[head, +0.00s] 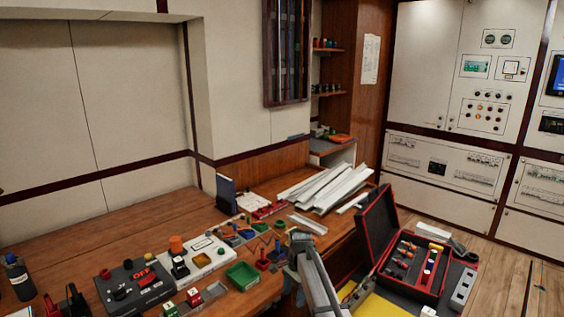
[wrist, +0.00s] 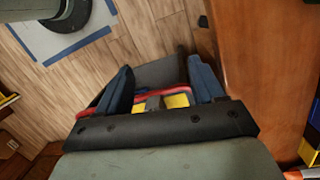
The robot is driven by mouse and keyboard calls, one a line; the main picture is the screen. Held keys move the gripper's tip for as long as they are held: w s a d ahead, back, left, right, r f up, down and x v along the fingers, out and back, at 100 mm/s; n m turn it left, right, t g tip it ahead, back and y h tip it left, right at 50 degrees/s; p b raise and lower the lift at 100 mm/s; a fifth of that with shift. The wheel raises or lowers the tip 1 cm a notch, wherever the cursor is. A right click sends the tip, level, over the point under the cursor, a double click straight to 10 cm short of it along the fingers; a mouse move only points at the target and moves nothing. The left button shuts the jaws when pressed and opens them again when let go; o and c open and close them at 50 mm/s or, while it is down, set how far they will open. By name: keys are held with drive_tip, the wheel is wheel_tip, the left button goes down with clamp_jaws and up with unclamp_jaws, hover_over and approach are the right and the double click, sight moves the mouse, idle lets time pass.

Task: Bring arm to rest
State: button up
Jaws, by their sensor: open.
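In the wrist view my gripper (wrist: 163,80) has its two blue fingers spread wide apart with nothing held between them. Behind the fingers there are a dark surface, a red edge and yellow patches, partly hidden by the gripper body. In the head view a grey link of my arm rises at the bottom centre, in front of the workbench (head: 110,229) edge. My fingertips cannot be made out there.
A black switch box (head: 133,286), a white panel box (head: 200,257) and a green tray (head: 242,276) stand on the bench. White trunking strips (head: 322,187) lie at its far end. An open red-edged toolbox (head: 376,226) stands right of the bench. Wooden floor shows at right.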

drive_tip(key=s+d+f+n+g, duration=0.1)
drive_tip(key=s+d+f+n, duration=0.25)
drive_tip(key=s+f, duration=0.8)
drive_tip(key=s+d+f+n+g, duration=0.15)
drive_tip(key=s+d+f, duration=0.35)
drive_tip(key=s+f, duration=0.65)
drive_tip(key=s+d+f+n, duration=0.1)
drive_tip(key=s+f+n, duration=0.1)
drive_tip(key=s, duration=0.7)
drive_tip(key=s+d+f+n+g, duration=0.1)
drive_tip(key=s+d+f+n, duration=0.1)
drive_tip(key=s+f, duration=0.3)
drive_tip(key=s+d+f+n+g+h, duration=0.1)
drive_tip(key=s+f, duration=0.3)
drive_tip(key=s, duration=0.9)
drive_tip(key=shift+s+d+f+n, duration=0.25)
drive_tip(key=shift+n, duration=0.35)
